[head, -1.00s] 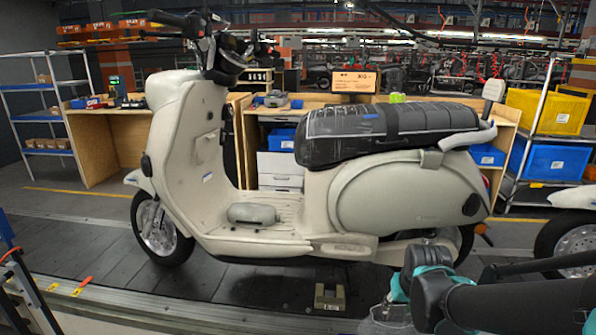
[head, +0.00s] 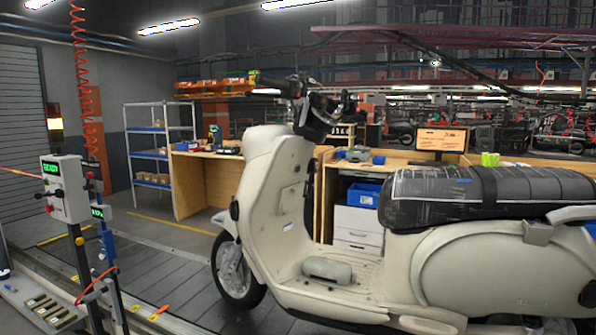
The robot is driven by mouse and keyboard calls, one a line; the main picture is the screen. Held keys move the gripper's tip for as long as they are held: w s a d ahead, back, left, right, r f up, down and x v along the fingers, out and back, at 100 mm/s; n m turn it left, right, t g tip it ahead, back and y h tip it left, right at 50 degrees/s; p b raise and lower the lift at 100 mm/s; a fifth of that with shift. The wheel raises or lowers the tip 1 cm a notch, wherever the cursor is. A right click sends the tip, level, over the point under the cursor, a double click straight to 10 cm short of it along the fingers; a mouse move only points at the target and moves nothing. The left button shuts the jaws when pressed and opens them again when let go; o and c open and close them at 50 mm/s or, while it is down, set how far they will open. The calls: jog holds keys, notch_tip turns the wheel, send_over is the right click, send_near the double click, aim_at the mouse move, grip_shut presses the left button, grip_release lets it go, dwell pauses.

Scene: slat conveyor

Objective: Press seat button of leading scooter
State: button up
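The cream scooter (head: 268,195) stands upright on the slat conveyor, its front wheel (head: 236,272) to the left and its rear cut off by the right edge. Its long black seat (head: 480,195) is down and looks wrapped in a clear cover. A small box-like part (head: 540,232) sits on the side panel just under the seat; I cannot tell whether it is the seat button. My gripper is not in view.
A control post with a green-lit box (head: 64,190) stands at the left, beside a coiled red hose (head: 82,80). Wooden workbenches (head: 205,185) and a blue-shelved rack (head: 150,155) stand behind the conveyor (head: 165,268). The slats ahead of the front wheel are clear.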

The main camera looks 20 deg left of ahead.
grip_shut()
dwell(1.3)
